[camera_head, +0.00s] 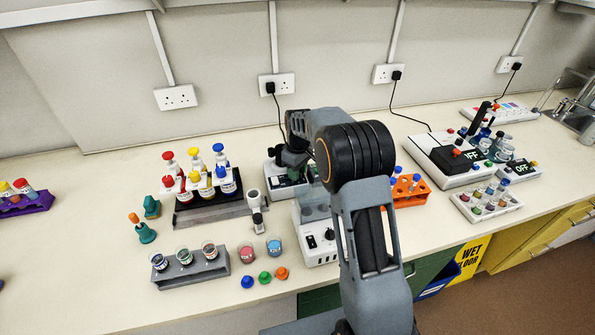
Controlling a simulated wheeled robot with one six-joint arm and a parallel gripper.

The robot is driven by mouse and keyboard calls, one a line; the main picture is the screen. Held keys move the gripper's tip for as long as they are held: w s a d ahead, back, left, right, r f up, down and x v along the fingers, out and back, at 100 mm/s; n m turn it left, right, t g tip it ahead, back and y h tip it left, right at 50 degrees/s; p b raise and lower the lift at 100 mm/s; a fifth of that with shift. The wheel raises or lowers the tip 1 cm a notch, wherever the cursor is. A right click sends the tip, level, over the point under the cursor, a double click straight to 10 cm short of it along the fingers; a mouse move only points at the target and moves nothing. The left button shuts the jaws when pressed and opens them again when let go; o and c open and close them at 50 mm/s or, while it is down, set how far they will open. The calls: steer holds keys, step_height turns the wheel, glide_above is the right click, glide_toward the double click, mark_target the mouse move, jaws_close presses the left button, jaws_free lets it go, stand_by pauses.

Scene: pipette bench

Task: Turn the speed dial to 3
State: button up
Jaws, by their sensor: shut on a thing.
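My gripper (284,162) is at the back of the bench, reaching down at a small white device with a black front panel (279,180). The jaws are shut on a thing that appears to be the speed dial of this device. The fingertips and the dial between them are too small and hidden to make out, so I cannot read the dial's setting. In front of it stands a white unit (322,256) with a black switch and a black knob (329,234) on its face. My arm covers its right side.
Left stand a rack (207,214) of red, yellow and blue-capped bottles and a grey rack (213,277) of jars. Beakers (246,253) and loose caps (265,278) lie near the front edge. Right are an orange rack (412,199) and devices with OFF displays (522,168).

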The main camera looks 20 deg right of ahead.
steer(key=shift+r, duration=0.1)
steer(key=o, duration=0.9)
steer(key=r, duration=1.3)
steer(key=shift+w+d+r+b, duration=0.2)
steer(key=shift+d+r+b, duration=0.05)
steer(key=shift+r+b, duration=0.15)
